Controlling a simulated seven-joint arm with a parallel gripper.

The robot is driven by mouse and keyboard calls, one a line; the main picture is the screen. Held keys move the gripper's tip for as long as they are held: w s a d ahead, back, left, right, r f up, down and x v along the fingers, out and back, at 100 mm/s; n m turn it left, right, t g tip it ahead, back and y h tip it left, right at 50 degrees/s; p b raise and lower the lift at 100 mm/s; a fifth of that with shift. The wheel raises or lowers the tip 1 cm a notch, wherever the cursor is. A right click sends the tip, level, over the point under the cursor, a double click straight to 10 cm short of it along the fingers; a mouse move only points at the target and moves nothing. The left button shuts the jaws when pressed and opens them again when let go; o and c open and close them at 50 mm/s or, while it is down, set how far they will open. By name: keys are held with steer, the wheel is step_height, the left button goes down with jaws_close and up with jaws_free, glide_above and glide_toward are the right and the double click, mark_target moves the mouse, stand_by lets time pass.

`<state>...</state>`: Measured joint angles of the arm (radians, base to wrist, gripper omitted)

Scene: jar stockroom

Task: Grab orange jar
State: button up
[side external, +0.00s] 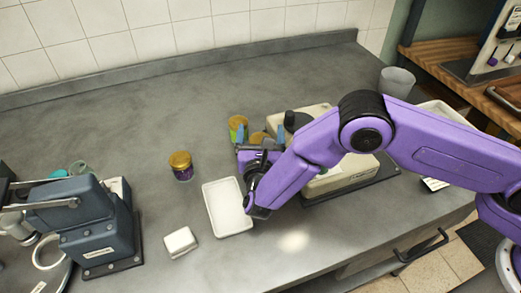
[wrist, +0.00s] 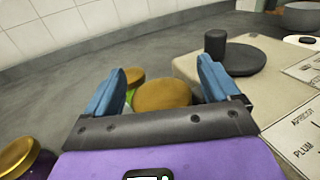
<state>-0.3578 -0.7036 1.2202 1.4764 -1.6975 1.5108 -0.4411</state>
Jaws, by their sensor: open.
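My gripper (wrist: 163,72) is open, its two blue fingers spread, and it also shows low over the counter in the side view (side external: 256,139). A jar with a gold-orange lid (wrist: 163,94) shows between the fingers in the wrist view, with its lid also visible in the side view (side external: 258,137). Its body is hidden by my gripper, so I cannot tell its content colour or whether a finger touches it. A second gold-lidded jar with a green body (side external: 236,122) stands just behind, partly covered by the left finger in the wrist view (wrist: 136,76).
A gold-lidded jar with dark purple contents (side external: 181,166) stands apart at left. A white tray (side external: 226,207) and small white block (side external: 180,242) lie in front. A cream machine (side external: 340,174) sits close right of my gripper. The counter behind the jars is clear.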

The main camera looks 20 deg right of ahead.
steer(key=shift+w, duration=0.1)
steer(key=c, duration=1.2)
steer(key=shift+r, duration=0.1)
